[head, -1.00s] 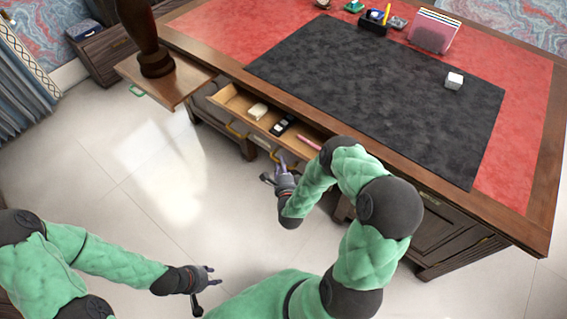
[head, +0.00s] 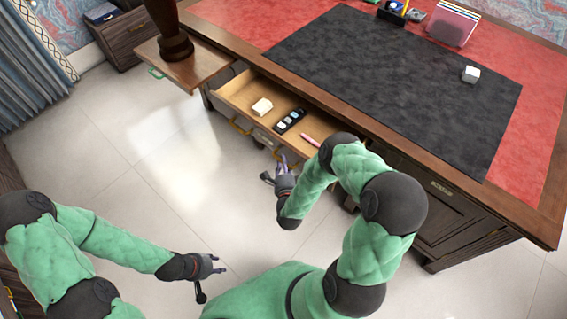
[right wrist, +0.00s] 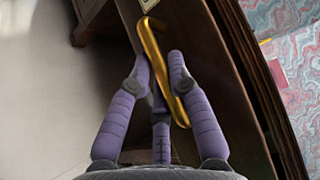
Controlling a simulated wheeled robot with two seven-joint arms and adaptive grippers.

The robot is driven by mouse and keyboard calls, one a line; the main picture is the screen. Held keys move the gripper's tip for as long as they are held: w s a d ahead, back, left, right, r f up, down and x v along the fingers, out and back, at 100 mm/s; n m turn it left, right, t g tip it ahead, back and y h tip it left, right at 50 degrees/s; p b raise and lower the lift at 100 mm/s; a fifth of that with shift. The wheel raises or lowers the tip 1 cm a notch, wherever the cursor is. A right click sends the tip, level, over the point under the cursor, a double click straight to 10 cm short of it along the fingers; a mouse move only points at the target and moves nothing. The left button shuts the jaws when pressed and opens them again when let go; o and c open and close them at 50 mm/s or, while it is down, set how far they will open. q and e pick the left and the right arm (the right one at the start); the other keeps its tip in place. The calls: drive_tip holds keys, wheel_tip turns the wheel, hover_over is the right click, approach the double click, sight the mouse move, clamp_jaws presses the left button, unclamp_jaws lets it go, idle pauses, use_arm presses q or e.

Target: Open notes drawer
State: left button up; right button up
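The drawer (head: 232,98) in the desk's middle is pulled out, showing its light wooden inside. In it lie a white block (head: 262,106), a black item with pale spots (head: 289,121) and a pink pen (head: 310,140). A gold handle (head: 239,127) shows at the left of its front. My right gripper (head: 276,171) is at the right part of the drawer front. In the right wrist view, its purple fingers (right wrist: 160,58) close around a gold handle (right wrist: 158,62). My left gripper (head: 210,278) is open and empty over the floor, away from the desk.
The desk (head: 540,200) has a red top with a black mat (head: 400,80). A white cube (head: 471,74) is on the mat. A side board (head: 185,72) with a dark turned post on it extends at the left. The tiled floor (head: 140,190) before the drawer is clear.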

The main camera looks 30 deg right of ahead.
drive_tip(key=shift+o, duration=1)
drive_tip(key=shift+s, duration=0.1)
drive_tip(key=v, duration=1.2)
drive_tip(key=shift+f, duration=0.15)
drive_tip(key=w+a+f+n+g+y, duration=0.2)
drive_tip(key=a+f+n+g+y, duration=0.55)
drive_tip(key=n, duration=0.35)
drive_tip(key=s+a+n+g+y, duration=0.1)
drive_tip(key=s+a+n+g, duration=0.1)
drive_tip(key=s+n, duration=0.3)
drive_tip(key=s+a+n+g+y, duration=0.1)
drive_tip(key=s+a+n+g, duration=0.2)
drive_tip(key=s+n+g, duration=0.2)
drive_tip(key=shift+s+f+n+y+p, duration=0.3)
drive_tip(key=shift+s+f+y+p, duration=0.1)
drive_tip(key=shift+s, duration=0.8)
